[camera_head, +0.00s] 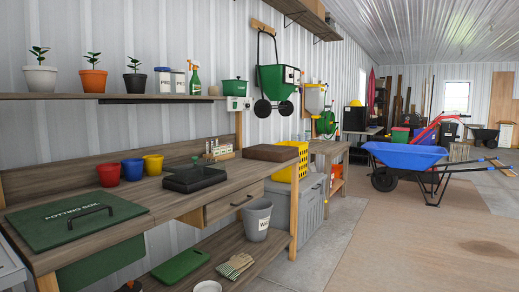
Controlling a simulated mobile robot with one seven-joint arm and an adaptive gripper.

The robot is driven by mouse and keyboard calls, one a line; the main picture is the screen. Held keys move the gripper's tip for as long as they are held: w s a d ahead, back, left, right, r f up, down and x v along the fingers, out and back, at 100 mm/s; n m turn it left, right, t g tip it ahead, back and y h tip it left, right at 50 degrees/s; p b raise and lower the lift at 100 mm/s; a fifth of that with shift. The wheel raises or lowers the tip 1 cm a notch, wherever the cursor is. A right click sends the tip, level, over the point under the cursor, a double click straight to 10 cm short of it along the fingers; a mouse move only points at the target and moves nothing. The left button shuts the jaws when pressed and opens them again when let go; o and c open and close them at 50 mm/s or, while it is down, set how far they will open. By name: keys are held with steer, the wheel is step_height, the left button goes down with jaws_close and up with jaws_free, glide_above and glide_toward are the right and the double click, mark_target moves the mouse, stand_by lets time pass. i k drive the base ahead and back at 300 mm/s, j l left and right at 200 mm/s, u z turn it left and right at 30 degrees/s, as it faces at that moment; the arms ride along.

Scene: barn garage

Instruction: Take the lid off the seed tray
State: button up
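The seed tray (206,184) is a low black tray on the wooden potting bench, near its front edge at the middle of the view. A dark, see-through lid (194,172) appears to sit on it. A faint, clear raised shape shows above it; I cannot make out its edges or any handle. My gripper is not in view.
Red, blue and yellow pots (131,169) stand left of the tray. A green "Potting soil" lid (75,214) with a black handle lies at the bench's left. A brown box (272,152) is to the right. Open floor (400,240) lies right of the bench.

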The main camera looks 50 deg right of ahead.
mark_target(197, 170)
steer(key=i+l+z, duration=0.7)
steer(key=i+z, duration=0.15)
steer(key=z, duration=0.15)
steer(key=i+l, duration=0.15)
steer(key=i, duration=0.45)
steer(key=i+l+z, duration=0.15)
steer(key=i, duration=0.45)
